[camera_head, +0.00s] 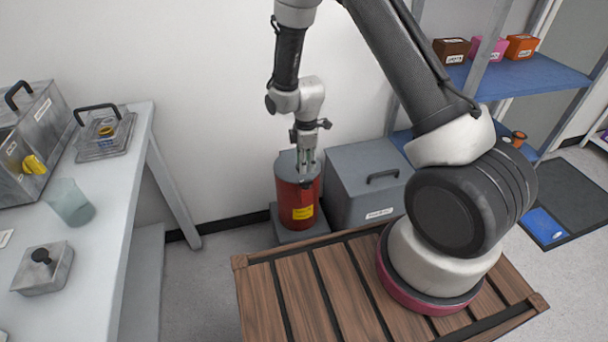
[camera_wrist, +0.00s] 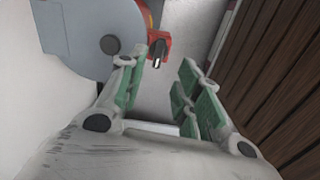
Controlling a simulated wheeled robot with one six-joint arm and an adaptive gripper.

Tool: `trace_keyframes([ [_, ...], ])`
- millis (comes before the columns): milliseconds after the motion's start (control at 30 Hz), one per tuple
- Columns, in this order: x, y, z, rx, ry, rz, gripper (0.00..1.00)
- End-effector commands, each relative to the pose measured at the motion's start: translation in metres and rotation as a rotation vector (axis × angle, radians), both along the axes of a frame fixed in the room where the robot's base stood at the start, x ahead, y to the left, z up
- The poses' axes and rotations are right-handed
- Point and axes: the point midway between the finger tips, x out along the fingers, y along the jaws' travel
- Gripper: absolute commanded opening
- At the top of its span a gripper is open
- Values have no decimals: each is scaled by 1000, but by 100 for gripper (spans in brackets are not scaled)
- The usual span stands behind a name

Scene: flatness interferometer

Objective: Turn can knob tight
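A red can (camera_head: 302,212) with a grey top and a yellow label stands upright on a grey base by the back wall. My gripper (camera_head: 304,172) hangs over the front of the can in the head view, covering part of its top. In the wrist view my gripper (camera_wrist: 155,90) has its green-padded fingers apart with nothing between them. The can's grey top (camera_wrist: 75,35) is at upper left there, with a small dark disc on it. A red part with a metal tip (camera_wrist: 157,54) sits just beyond the fingertips. I cannot tell which part is the knob.
A grey lidded box (camera_head: 367,195) stands close on the can's right. A white bench (camera_head: 95,240) with metal boxes and a glass beaker (camera_head: 70,203) is at left. A slatted wooden platform (camera_head: 290,300) lies in front. A blue shelf (camera_head: 520,78) is at right.

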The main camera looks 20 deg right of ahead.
Motion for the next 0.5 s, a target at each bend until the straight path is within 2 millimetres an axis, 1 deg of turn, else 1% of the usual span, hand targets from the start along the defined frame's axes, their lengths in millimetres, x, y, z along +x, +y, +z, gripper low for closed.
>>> trace_keyframes([
  [67,2,1,-1,3,-9,41,34],
  [167,1,0,-8,2,-6,63,34],
  [500,1,0,-62,2,-6,61,34],
])
